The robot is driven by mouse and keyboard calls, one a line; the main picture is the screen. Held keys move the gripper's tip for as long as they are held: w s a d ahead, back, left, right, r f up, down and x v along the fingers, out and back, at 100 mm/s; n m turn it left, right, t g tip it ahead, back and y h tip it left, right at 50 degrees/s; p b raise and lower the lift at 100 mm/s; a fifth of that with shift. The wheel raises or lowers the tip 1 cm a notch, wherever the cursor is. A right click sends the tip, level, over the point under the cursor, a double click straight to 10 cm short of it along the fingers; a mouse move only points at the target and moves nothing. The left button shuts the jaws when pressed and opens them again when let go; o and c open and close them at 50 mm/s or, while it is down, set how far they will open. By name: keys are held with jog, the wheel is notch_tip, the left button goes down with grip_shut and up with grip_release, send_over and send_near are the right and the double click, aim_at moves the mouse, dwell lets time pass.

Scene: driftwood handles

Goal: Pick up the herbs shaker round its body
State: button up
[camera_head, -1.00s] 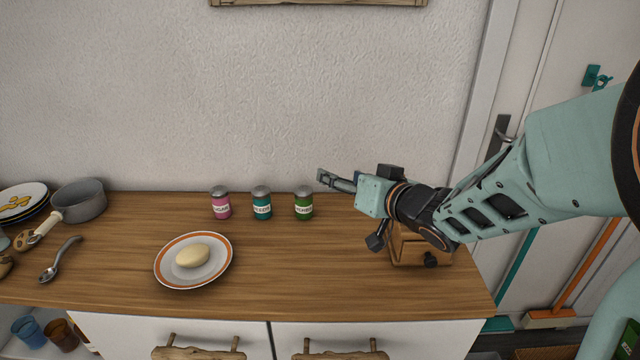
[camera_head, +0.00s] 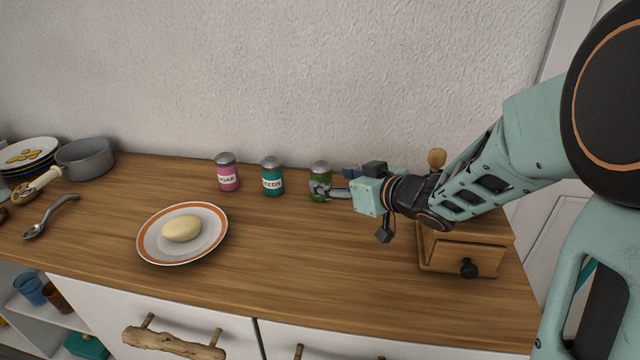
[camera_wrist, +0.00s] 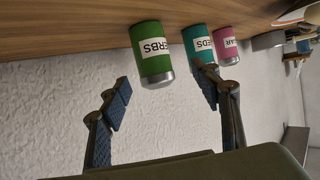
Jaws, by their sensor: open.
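The herbs shaker (camera_head: 320,168) is green with a grey lid and stands upright on the wooden counter. My gripper (camera_head: 325,187) overlaps its lower body in the head view, hiding its label. In the wrist view the herbs shaker (camera_wrist: 150,50) appears upside down, with part of its label showing. My gripper (camera_wrist: 163,88) is open there, one finger toward each side of the shaker. Nothing is held. I cannot tell whether the fingertips reach past its near surface.
The teal seeds shaker (camera_head: 272,178) stands just left of the herbs shaker, close to one finger in the wrist view. A pink shaker (camera_head: 227,174) is farther left. A plate (camera_head: 150,240) with an egg-shaped item lies front left. A wooden drawer box (camera_head: 450,250) stands beneath my arm.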

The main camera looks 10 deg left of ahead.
aim_at(328, 177)
jog(key=shift+x, duration=0.95)
jog(key=x, duration=0.1)
jog(key=b+x, duration=0.1)
jog(key=x, duration=0.2)
jog(key=shift+w+d+f, duration=0.25)
jog(key=shift+f, duration=0.15)
jog(key=shift+w+a+f+b, duration=0.1)
jog(key=shift+w+a+b, duration=0.25)
jog(key=shift+w+a, duration=0.05)
jog(key=shift+c, duration=0.7)
jog(key=c, duration=1.2)
jog(key=shift+r, duration=0.2)
